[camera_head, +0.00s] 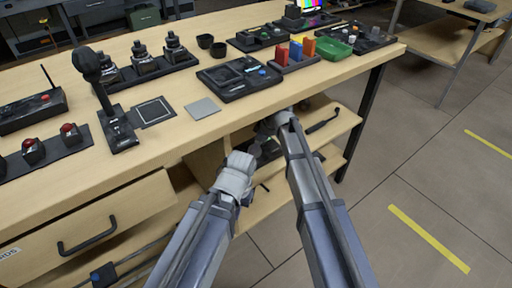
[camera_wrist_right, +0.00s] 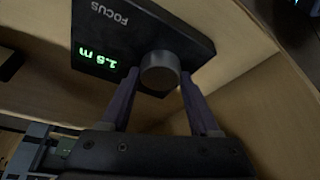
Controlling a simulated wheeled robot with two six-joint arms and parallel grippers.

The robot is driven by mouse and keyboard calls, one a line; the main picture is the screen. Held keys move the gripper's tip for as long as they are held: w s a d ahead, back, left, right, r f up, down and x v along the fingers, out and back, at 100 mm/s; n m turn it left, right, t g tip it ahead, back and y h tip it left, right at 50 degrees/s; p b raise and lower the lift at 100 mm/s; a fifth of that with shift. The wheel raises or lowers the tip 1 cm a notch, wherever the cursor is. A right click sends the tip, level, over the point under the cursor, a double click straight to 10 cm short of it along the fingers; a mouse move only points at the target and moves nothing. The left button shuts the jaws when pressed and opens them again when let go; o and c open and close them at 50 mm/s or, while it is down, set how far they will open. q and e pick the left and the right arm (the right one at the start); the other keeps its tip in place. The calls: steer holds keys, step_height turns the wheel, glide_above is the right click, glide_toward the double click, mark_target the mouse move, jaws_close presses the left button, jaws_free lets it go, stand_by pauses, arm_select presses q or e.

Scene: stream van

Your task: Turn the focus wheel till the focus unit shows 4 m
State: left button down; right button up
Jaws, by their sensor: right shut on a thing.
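The focus unit (camera_wrist_right: 130,40) is a black box marked FOCUS in the right wrist view. Its green display (camera_wrist_right: 97,53) appears to read 1.5 m. The round dark grey focus wheel (camera_wrist_right: 160,70) stands out from its face. My right gripper (camera_wrist_right: 155,82) is shut on the wheel, one finger on each side. In the head view, my right gripper (camera_head: 268,138) is below the worktop edge, partly hidden, and I cannot make out the focus unit there. My left arm's end (camera_head: 236,172) is in front of the bench; its fingers cannot be made out.
The wooden bench top (camera_head: 165,95) overhangs the open shelf (camera_head: 322,132). A joystick (camera_head: 95,85), red buttons (camera_head: 70,134) and a black panel (camera_head: 240,78) stand on it. A drawer (camera_head: 95,225) is at lower left. The floor (camera_head: 420,170) to the right is clear.

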steer(key=o, duration=1.4)
steer(key=shift+c, duration=0.2)
steer(key=shift+d+r+p, duration=0.1)
steer(key=shift+r+p, duration=0.2)
steer(key=shift+r, duration=0.05)
steer(key=shift+s+d+r+p, duration=0.15)
steer(key=shift+r+p, duration=0.3)
steer(key=s+d, duration=0.5)
steer(key=d, duration=0.5)
steer(key=shift+s+d+f, duration=0.25)
steer(key=shift+s, duration=0.1)
